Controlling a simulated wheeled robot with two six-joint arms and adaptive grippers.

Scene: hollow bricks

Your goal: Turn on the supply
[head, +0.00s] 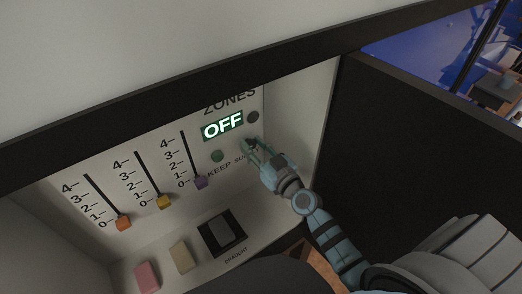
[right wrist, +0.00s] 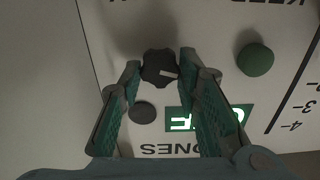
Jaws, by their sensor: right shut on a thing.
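A white control panel (head: 150,165) carries a lit green display (head: 222,125) reading OFF; in the right wrist view the display (right wrist: 180,119) is upside down and partly hidden by a finger. A dark lobed knob (right wrist: 159,66) with a white mark sits on the panel below the display. My right gripper (head: 250,147) is at the panel, its fingers on either side of the knob and shut on it. In the head view the fingers mostly cover the knob. My left gripper is not in view.
A green round button (head: 217,156) and a dark round one (head: 253,117) are close to the gripper. Sliders with orange (head: 123,223), yellow (head: 164,202) and purple (head: 200,182) handles are to the left. A black-framed rocker (head: 222,232) and pink (head: 147,276) and cream blocks lie below.

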